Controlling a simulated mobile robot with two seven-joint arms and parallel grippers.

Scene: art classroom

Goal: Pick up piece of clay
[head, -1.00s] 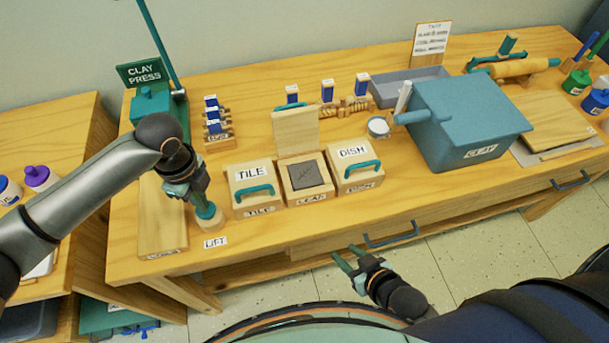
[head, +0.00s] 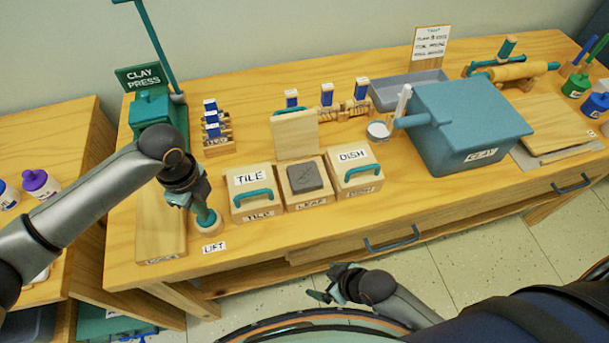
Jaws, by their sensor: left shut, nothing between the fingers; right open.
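A teal bin labelled CLAY (head: 463,135) stands at the right of the bench. Its top is covered, so any clay inside is hidden. A dark grey slab (head: 304,178) with a leaf mark lies on the wooden box labelled LEAF (head: 312,200); I cannot tell if it is clay. My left gripper (head: 199,207) is shut and empty, right by the teal-handled round wooden stamp (head: 209,227) behind the LIFT label. My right gripper (head: 322,294) is open and empty, low in front of the bench and away from everything on it.
Lidded boxes marked TILE (head: 254,193) and DISH (head: 355,168) flank the LEAF box, whose lid (head: 295,137) stands upright behind. The tall clay press (head: 157,108) is at the back left. The front bench strip is mostly clear.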

